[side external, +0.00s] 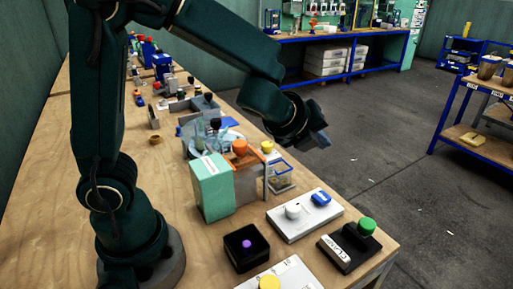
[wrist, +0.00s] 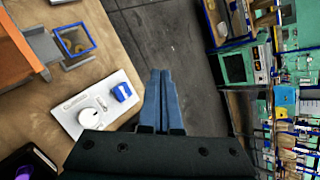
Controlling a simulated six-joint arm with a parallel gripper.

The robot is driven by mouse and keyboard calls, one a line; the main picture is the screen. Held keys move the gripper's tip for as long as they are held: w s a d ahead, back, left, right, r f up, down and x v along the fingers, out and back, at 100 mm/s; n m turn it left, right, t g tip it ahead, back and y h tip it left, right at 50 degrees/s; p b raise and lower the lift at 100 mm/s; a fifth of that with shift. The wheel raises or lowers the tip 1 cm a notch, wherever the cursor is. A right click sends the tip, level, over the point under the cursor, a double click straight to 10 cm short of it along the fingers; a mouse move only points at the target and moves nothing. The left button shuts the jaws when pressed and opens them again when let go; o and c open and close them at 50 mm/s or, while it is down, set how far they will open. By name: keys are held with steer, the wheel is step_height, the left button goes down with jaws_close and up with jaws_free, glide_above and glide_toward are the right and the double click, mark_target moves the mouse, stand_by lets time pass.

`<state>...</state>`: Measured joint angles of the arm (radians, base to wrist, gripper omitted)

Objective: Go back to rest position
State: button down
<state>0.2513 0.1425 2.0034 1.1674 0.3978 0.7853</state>
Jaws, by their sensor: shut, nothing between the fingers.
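My gripper (side external: 322,138) is in the air above and past the right edge of the wooden bench (side external: 60,180). In the wrist view my gripper (wrist: 161,78) shows its two blue-grey fingers side by side, shut and empty. The fingers point down toward the grey floor (wrist: 165,35) beyond the bench edge. Nothing touches the fingers.
On the bench below stand a white panel with a knob and blue button (side external: 305,215), a black box with a green button (side external: 347,245), a black box with a purple button (side external: 245,248) and a mint-green box (side external: 212,187). A blue-framed rack (side external: 475,115) stands right.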

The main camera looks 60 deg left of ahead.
steer(key=s+a+r+n+g+y, duration=0.1)
steer(key=s+a+r+n, duration=0.4)
steer(key=s+n, duration=0.5)
steer(key=s+d+f+n+g+h, duration=0.3)
steer(key=s+d+n, duration=0.3)
steer(key=s+n, duration=0.4)
steer(key=n, duration=0.3)
steer(key=shift+s+f, duration=0.25)
steer(key=shift+f, duration=0.15)
